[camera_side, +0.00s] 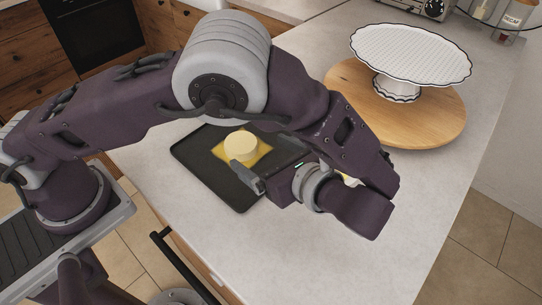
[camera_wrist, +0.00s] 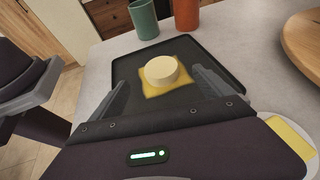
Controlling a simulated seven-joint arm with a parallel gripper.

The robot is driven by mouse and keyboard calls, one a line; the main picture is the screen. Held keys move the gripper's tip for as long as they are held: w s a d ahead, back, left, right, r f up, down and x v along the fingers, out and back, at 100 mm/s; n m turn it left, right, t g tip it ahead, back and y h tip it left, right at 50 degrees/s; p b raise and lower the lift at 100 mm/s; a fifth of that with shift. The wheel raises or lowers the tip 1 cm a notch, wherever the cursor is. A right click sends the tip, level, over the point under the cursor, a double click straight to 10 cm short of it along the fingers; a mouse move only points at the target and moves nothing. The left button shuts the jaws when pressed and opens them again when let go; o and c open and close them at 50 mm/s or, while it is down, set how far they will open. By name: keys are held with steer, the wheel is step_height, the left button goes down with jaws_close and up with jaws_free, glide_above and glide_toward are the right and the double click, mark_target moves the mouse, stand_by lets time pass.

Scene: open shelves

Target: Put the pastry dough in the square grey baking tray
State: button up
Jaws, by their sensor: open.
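The dark grey square baking tray (camera_side: 192,151) lies flat on the counter. A thin yellow square sheet (camera_side: 219,152), which looks like pastry dough, lies in the tray. A pale round block (camera_side: 241,146) sits on top of the sheet. In the wrist view the tray (camera_wrist: 129,68), the sheet (camera_wrist: 181,88) and the block (camera_wrist: 161,71) show ahead of the fingers. My gripper (camera_side: 252,183) is open and empty at the tray's near right side. In the wrist view its fingers (camera_wrist: 160,88) stand apart, with the sheet and block seen between them.
A white plate with another yellow piece (camera_wrist: 292,138) is at the lower right of the wrist view. A green cup (camera_wrist: 144,19) and an orange cup (camera_wrist: 186,15) stand behind the tray. A white cake stand (camera_side: 411,53) stands on a round wooden board (camera_side: 440,118). The front counter is clear.

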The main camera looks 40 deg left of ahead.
steer(key=v, duration=0.3)
steer(key=shift+d, duration=0.15)
steer(key=s+a+r+n+g+h, duration=0.1)
steer(key=s+a+r+n+h, duration=0.1)
steer(key=a+r+n+h, duration=0.35)
steer(key=s+a+r+n+g+h, duration=0.25)
steer(key=a+r+n, duration=0.25)
steer(key=a+r, duration=0.25)
steer(key=s+a+r+n+t+h, duration=0.2)
steer(key=s+n+t+h, duration=0.3)
steer(key=s+n, duration=0.4)
steer(key=shift+s+r+n+t, duration=0.35)
steer(key=shift+s+r+t, duration=0.4)
steer(key=shift+r, duration=0.05)
steer(key=shift+a, duration=0.1)
